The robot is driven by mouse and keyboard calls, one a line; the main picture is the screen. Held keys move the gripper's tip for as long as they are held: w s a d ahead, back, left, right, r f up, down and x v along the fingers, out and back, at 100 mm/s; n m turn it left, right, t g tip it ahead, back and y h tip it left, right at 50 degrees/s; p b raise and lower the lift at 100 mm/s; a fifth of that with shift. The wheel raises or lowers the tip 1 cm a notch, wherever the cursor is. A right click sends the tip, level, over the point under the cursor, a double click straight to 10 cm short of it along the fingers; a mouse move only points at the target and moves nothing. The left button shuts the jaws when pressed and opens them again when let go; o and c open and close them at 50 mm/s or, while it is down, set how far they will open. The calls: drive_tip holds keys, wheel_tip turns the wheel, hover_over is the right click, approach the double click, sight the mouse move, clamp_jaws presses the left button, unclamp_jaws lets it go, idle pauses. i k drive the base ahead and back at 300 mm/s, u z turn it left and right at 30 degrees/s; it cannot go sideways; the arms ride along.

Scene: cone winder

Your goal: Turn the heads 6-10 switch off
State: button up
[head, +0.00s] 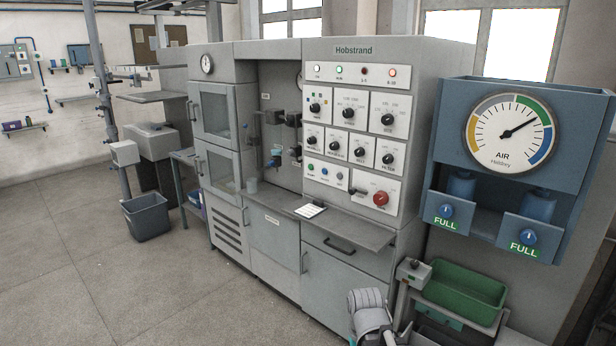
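The grey Hobstrand machine (352,49) stands in the middle of the head view, with a white control panel on its right part. The lamp row (352,75) runs along the panel's top. Its rightmost lamp (392,72), apparently labelled 6-10, glows red; the lamp (364,71) beside it, apparently 1-5, looks dark red. Below are several black rotary knobs, including a top-right knob (388,119). I cannot read which control is the heads 6-10 switch, or its position. Part of my arm shows at the bottom edge; my gripper is not in view.
Small buttons (325,172), a dark lever (357,191) and a red mushroom button (380,198) sit low on the panel. A shelf (365,232) juts out below. A blue air-gauge unit (590,120) and a green tray (465,287) stand right. Floor at left is clear around a grey bin (147,220).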

sight(334, 145)
drive_tip(key=k, duration=1.25)
drive_tip(key=u, duration=0.3)
drive_tip(key=i, duration=0.65)
drive_tip(key=u, duration=0.4)
drive_tip(key=i, duration=1.3)
drive_tip(key=z, duration=0.5)
